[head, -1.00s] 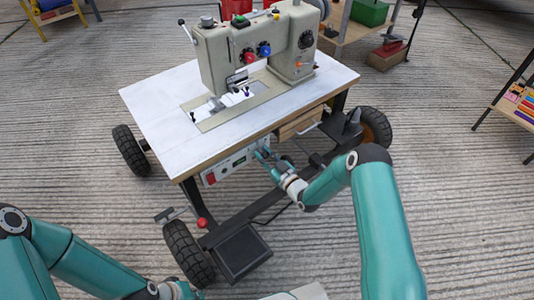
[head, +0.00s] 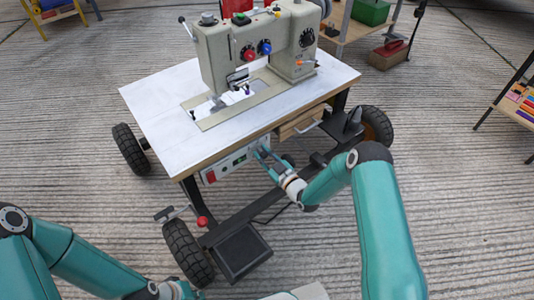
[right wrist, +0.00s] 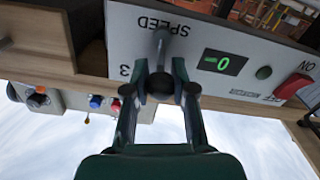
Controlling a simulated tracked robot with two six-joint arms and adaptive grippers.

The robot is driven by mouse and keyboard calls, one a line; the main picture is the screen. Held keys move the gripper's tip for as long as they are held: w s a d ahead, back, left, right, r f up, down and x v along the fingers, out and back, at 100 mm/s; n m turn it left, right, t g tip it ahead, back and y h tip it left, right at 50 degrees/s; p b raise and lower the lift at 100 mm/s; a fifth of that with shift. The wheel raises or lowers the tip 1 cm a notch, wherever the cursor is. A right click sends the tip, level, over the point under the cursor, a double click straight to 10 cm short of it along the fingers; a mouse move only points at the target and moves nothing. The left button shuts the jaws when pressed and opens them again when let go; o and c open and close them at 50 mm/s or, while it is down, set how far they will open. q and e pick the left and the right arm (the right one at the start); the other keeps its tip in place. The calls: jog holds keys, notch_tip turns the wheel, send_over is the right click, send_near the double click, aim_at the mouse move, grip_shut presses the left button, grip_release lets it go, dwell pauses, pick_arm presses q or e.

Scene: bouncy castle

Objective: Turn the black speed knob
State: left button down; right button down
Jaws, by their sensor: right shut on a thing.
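The black speed knob (right wrist: 161,82) sits on the white control panel (right wrist: 222,35) below the "SPEED" label, which appears upside down in the right wrist view. My right gripper (right wrist: 160,88) is shut on the knob, one finger on each side. In the head view, my right gripper (head: 264,152) reaches the panel under the table's front edge and hides the knob there. My left gripper (head: 172,291) shows only partly at the bottom edge, so its fingers cannot be read.
A sewing machine (head: 228,55) stands on the white tabletop (head: 160,110). A wooden drawer (head: 300,122) is right of the panel. Wheels and a pedal are below.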

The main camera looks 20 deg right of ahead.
jog(key=shift+s+a+f+n+b, duration=0.1)
jog(key=shift+a+n+b, duration=0.15)
jog(key=shift+n, duration=0.4)
jog(key=shift+s+a+f+n+b, duration=0.15)
jog(key=shift+n+b, duration=0.15)
jog(key=shift+n, duration=0.4)
jog(key=shift+w+a+f+n+b, duration=0.1)
jog(key=shift+a+n+b, duration=0.15)
jog(key=shift+n, duration=0.4)
jog(key=c, duration=0.9)
grip_release()
jog(key=shift+c, duration=0.2)
jog(key=shift+d, duration=0.1)
jog(key=shift+r, duration=0.1)
jog(key=shift+s+d, duration=0.1)
